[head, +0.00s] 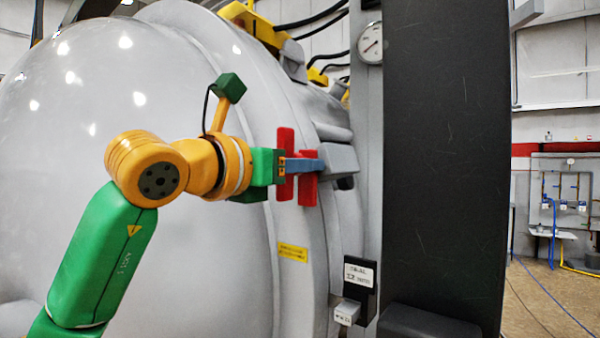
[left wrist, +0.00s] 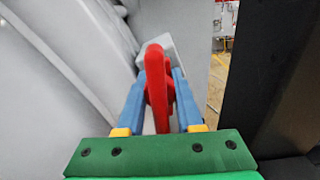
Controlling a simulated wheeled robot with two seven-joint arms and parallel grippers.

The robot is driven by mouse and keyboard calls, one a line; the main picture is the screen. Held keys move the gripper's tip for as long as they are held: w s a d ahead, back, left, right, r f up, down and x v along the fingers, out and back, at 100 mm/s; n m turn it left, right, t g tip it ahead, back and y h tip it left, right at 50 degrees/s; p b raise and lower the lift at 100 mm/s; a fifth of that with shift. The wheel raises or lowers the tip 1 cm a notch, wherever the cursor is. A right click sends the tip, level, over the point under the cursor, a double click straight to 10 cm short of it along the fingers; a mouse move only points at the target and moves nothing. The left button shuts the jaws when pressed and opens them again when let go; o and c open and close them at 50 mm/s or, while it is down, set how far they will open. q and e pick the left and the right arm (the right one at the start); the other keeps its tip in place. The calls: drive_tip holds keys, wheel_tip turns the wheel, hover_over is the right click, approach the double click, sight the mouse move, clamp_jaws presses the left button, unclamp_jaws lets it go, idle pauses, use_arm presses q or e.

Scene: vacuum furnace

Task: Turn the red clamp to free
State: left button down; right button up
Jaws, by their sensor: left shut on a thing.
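The red clamp (head: 308,180) sits at the rim of the big grey furnace door, beside a grey block (head: 338,160). Its red bars stand upright. My left gripper (head: 305,166) reaches it from the left, with its blue fingers at the clamp. In the left wrist view the red clamp (left wrist: 157,80) stands between the two blue fingers (left wrist: 160,100), which are shut on it. The clamp's far side is hidden behind the fingers and its own front. My right gripper is in neither view.
The domed furnace door (head: 100,90) fills the left. A dark upright column (head: 445,150) stands close to the right of the clamp. A yellow label (head: 293,252) is on the rim below. A gauge (head: 370,43) and yellow fittings (head: 255,25) are above.

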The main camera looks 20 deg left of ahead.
use_arm(q)
drive_tip(key=shift+n+b, duration=0.45)
drive_tip(key=shift+n, duration=1.35)
drive_tip(key=c, duration=0.8)
unclamp_jaws()
drive_tip(key=shift+c, duration=0.2)
drive_tip(key=shift+s+a, duration=0.1)
drive_tip(key=shift+s, duration=0.05)
drive_tip(key=b+v, duration=0.3)
drive_tip(key=v, duration=0.4)
